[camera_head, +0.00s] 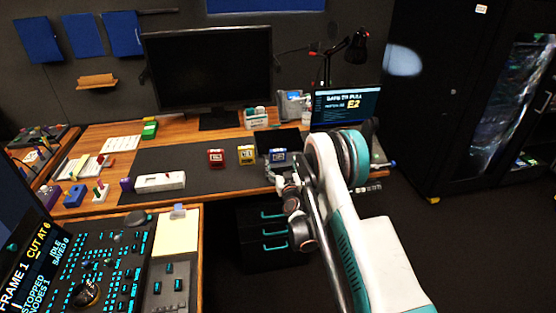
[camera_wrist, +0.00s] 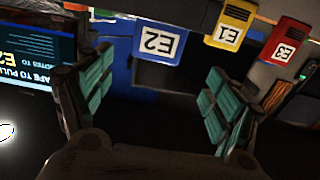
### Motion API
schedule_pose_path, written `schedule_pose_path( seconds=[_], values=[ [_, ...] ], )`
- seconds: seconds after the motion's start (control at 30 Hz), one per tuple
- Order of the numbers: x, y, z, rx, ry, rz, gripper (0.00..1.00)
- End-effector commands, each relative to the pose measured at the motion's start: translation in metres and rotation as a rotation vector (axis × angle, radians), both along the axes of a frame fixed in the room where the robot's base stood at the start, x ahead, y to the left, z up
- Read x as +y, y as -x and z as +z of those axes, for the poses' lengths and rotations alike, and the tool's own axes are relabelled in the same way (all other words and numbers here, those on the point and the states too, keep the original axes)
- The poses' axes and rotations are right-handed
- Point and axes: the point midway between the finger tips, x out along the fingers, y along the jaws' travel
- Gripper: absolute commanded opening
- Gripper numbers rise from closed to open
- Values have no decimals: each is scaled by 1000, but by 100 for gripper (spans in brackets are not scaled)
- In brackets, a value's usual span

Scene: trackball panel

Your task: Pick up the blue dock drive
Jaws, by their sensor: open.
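The blue dock drive (camera_head: 278,154) stands near the right end of the dark mat on the desk, at the right of a row of three drives. In the wrist view, the blue drive (camera_wrist: 160,43) shows an upside-down white E2 label, beyond and between my fingers. My gripper (camera_wrist: 155,98) is open, with teal pads apart and nothing between them. In the head view, my gripper (camera_head: 282,178) is partly hidden by my arm, just in front of the blue drive at the desk edge. No contact shows.
A yellow drive (camera_head: 247,155) marked E1 and a red drive (camera_head: 216,157) marked E3 stand to the left. A lit screen (camera_head: 347,105) stands behind at right, reading E2. A monitor (camera_head: 208,65) is at the back.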

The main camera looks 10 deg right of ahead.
Motion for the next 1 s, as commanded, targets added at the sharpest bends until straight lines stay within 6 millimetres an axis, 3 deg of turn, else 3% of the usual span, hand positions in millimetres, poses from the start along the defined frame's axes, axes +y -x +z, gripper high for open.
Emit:
schedule_pose_path(
  seconds=[0.43,1.0],
  values=[
    [0,-35,-3,1,1,1,83],
    [-3,-57,-4,2,1,-1,83]
  ],
)
